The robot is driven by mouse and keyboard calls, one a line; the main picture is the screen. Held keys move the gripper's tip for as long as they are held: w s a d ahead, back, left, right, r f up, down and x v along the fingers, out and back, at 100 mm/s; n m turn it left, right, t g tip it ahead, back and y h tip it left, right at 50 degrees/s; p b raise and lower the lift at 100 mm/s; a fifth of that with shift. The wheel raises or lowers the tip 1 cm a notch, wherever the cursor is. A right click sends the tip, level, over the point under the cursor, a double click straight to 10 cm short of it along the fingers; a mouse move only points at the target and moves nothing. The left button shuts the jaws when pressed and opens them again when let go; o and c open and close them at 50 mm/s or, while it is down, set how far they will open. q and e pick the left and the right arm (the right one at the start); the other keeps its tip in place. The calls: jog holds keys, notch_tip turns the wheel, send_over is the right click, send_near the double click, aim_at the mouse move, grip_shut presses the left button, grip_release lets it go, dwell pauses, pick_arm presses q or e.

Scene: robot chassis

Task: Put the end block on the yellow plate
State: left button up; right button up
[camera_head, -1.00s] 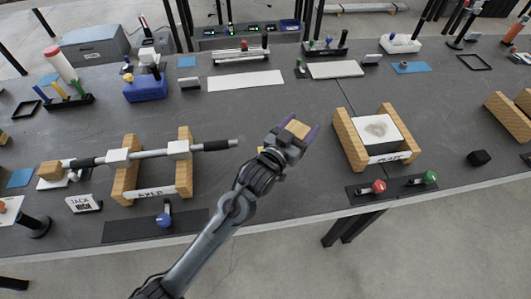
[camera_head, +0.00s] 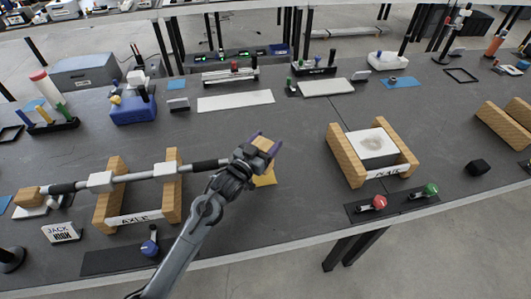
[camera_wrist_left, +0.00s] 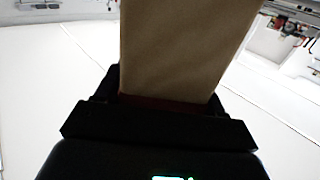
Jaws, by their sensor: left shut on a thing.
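My left gripper (camera_head: 263,143) is shut on a tan wooden end block (camera_head: 262,144), its fingers purple-edged. The block also fills the upper middle of the left wrist view (camera_wrist_left: 180,50). The yellow plate (camera_head: 265,180) lies on the dark table just in front of the gripper, partly covered by my wrist. The block appears held above the table, apart from the plate; the exact height is hard to tell. My right gripper is not in view.
A grey axle (camera_head: 145,178) rests on a wooden stand (camera_head: 110,195) at left, with another wooden block (camera_head: 28,197) at its left end. A wooden stand with a white plate (camera_head: 371,143) stands right. Red (camera_head: 379,202) and green (camera_head: 431,189) knobs sit near the front edge.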

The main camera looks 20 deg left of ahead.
pick_arm(q)
jog(key=shift+f, duration=0.4)
notch_tip(320, 180, down, 2)
jog(key=shift+f+b, duration=0.15)
jog(key=shift+b, duration=0.45)
jog(key=shift+f, duration=0.45)
jog(key=shift+f, duration=0.1)
jog(key=o, duration=1.2)
jog(key=shift+f, duration=0.1)
